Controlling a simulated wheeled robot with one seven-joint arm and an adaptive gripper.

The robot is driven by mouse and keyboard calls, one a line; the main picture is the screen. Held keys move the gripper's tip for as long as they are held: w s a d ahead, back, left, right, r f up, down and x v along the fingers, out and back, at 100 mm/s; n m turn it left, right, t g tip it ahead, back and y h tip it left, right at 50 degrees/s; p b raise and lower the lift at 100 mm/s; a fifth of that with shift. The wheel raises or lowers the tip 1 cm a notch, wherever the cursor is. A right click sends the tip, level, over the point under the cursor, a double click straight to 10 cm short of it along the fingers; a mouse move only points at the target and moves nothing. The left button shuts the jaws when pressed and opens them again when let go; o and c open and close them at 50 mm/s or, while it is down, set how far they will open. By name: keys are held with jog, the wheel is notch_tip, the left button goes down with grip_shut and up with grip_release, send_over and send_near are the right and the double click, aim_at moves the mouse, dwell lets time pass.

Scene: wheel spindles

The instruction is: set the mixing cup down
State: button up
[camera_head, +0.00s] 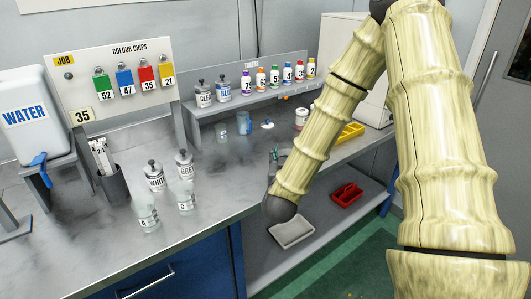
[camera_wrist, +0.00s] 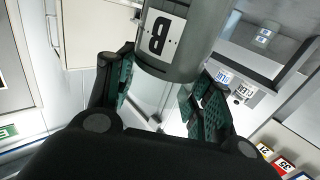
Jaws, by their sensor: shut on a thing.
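The mixing cup (camera_wrist: 185,35) is a grey, see-through cup with a white label marked B. It shows in the wrist view between the green-padded fingers of my gripper (camera_wrist: 165,95), which is shut on it. The B looks turned over in that view, and I cannot tell the cup's true tilt. In the head view my gripper (camera_head: 277,155) is mostly hidden behind my arm, near the bench's right part, and the held cup cannot be made out. Two similar clear cups, A (camera_head: 148,217) and C (camera_head: 186,198), stand on the bench front.
The grey bench (camera_head: 215,180) has free room in its middle. WHITE (camera_head: 154,178) and GREY (camera_head: 184,164) bottles stand behind the cups. A yellow tray (camera_head: 350,132) lies right; a grey tray (camera_head: 292,232) sits lower.

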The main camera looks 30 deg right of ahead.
jog(key=shift+w+d+f+p, duration=0.75)
jog(key=shift+w+d, duration=0.1)
jog(key=shift+w, duration=1.55)
jog(key=shift+w+d+f+p, duration=0.8)
jog(key=shift+w+d, duration=0.1)
jog(key=shift+w, duration=1.45)
jog(key=shift+w+d+f+p, duration=0.75)
jog(key=shift+w+d, duration=0.1)
jog(key=shift+w, duration=1.55)
jog(key=shift+f, duration=0.1)
jog(key=o, duration=1.2)
jog(key=b+v, duration=0.3)
jog(key=v, duration=0.9)
jog(key=shift+b, duration=0.3)
